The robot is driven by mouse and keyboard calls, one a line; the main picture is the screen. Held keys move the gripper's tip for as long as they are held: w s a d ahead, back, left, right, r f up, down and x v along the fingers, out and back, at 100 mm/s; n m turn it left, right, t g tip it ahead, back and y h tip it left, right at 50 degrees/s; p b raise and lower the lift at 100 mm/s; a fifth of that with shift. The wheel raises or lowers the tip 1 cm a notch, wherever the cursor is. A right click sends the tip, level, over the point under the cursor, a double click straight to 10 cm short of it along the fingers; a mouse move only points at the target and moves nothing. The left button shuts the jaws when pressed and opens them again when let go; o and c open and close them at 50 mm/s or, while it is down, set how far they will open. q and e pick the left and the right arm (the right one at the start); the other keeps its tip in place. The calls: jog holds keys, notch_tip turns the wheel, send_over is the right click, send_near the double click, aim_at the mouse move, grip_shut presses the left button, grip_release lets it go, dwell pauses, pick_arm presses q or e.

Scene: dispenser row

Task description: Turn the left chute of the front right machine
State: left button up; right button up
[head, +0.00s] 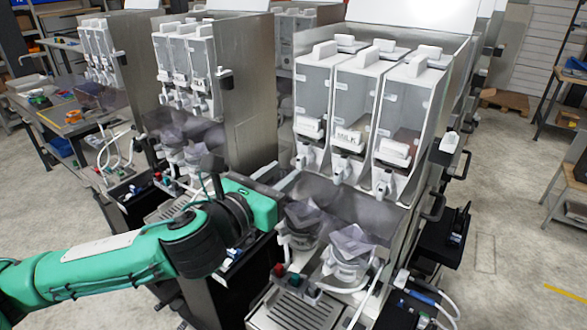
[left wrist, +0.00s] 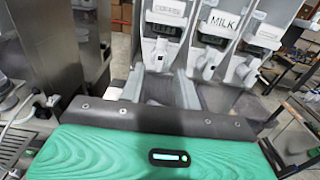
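The front right machine (head: 425,130) has three clear canisters side by side, each with a white chute below. Its left chute (head: 305,155) hangs under the left canister (head: 315,95); in the left wrist view this chute (left wrist: 155,54) points down. My left gripper (head: 277,177) is just left of and below that chute. In the left wrist view its two grey fingers (left wrist: 160,88) are spread apart with nothing between them. The left chute lies straight beyond the gap, and I see no contact. My right gripper is in neither view.
The middle chute (head: 342,170), under the MILK label, and the right chute (head: 382,183) hang close beside it. Below are crumpled clear funnels (head: 350,245) with white hoses and a drip tray (head: 293,310). Another machine (head: 190,75) stands close on the left.

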aim_at(298, 161)
pick_arm(q)
jog(key=shift+x, duration=2.25)
grip_shut()
